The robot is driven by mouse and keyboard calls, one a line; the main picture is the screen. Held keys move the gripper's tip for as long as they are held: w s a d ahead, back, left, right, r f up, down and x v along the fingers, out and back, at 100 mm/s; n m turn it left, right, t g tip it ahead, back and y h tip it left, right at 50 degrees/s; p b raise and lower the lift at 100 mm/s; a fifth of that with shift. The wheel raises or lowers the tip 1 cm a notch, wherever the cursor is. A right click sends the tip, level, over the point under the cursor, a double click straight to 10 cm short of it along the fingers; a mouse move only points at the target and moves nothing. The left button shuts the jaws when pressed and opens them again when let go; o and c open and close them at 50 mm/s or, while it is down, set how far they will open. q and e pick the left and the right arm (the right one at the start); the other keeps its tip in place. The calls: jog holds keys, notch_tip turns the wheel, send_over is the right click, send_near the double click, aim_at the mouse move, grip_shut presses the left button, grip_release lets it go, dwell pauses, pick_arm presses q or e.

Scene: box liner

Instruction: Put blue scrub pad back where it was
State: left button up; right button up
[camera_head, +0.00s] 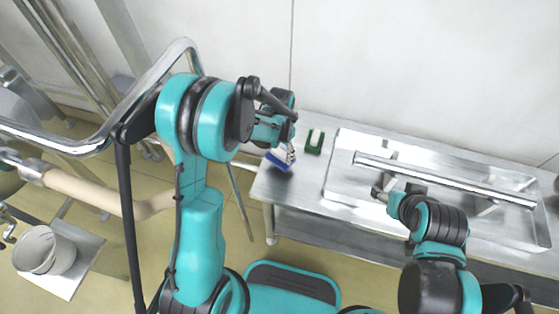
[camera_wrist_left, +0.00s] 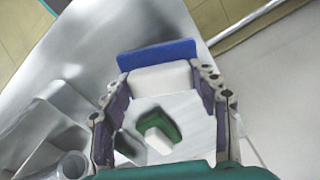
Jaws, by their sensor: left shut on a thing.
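The blue scrub pad (camera_head: 278,163) has a white body behind its blue face and is held over the left end of the metal table. My left gripper (camera_head: 289,153) is shut on it. In the left wrist view the pad's blue edge (camera_wrist_left: 157,55) and white body (camera_wrist_left: 163,78) sit between the fingertips (camera_wrist_left: 160,88).
A metal tray (camera_head: 340,179) with a long metal bar (camera_head: 450,179) across it fills the table's right part. A wall stands close behind the table (camera_head: 291,198). Bare tabletop surrounds the green holder.

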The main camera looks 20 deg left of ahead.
aim_at(279, 159)
pick_arm(q)
notch_tip(279, 159, down, 4)
jog(key=shift+a+f+b, duration=0.15)
jog(key=shift+b, duration=0.85)
jog(key=o, duration=0.6)
jog(key=shift+f, duration=0.1)
jog(key=o, duration=0.4)
